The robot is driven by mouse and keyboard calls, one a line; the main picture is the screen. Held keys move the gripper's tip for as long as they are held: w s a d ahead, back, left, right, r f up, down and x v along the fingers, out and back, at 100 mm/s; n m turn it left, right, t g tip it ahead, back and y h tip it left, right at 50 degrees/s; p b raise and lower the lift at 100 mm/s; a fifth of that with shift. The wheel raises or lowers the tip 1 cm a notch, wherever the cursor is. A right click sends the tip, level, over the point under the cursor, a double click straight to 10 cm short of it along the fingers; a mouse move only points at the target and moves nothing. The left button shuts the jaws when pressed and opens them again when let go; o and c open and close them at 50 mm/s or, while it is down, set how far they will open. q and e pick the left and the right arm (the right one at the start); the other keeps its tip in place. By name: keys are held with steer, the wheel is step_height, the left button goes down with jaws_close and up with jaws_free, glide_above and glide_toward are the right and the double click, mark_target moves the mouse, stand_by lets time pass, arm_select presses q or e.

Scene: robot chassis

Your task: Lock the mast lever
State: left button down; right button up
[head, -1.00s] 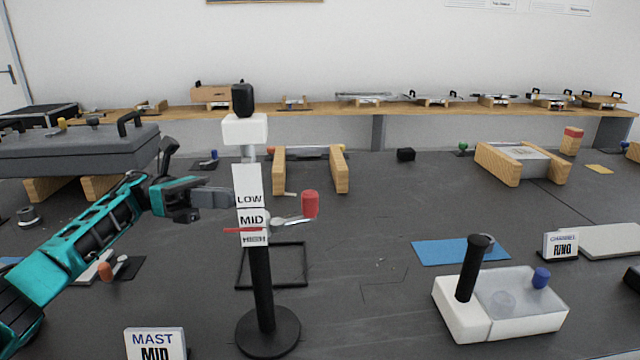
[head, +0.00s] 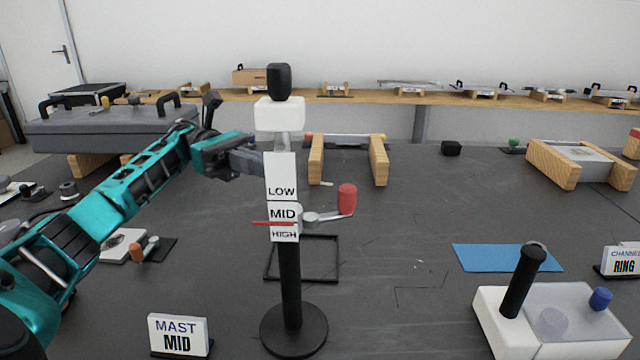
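The mast (head: 290,283) is a black post on a round base, with a white block and black knob on top. Its white plate reads LOW, MID, HIGH (head: 281,176). A red pointer (head: 262,223) lies between the words MID and HIGH. The mast lever (head: 347,199) has a red grip on a metal arm and sticks out to the right of the post. My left gripper (head: 250,160) is at the left of the plate's upper part, above LOW. Its fingertips are partly hidden, so contact and opening are unclear. My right gripper is out of view.
A sign reading MAST MID (head: 179,334) stands at the front left. A white box with a black handle (head: 492,307) stands at the front right. A grey case (head: 110,132) on wooden blocks is behind my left arm. The surface right of the lever is clear up to a blue mat (head: 505,257).

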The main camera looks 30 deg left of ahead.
arm_select(q)
steer(key=p, duration=0.1)
glide_toward(347, 199)
steer(key=d, duration=0.5)
steer(key=shift+w+d+f, duration=0.1)
steer(key=shift+w, duration=0.25)
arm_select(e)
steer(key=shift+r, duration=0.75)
arm_select(q)
steer(key=shift+d, duration=0.1)
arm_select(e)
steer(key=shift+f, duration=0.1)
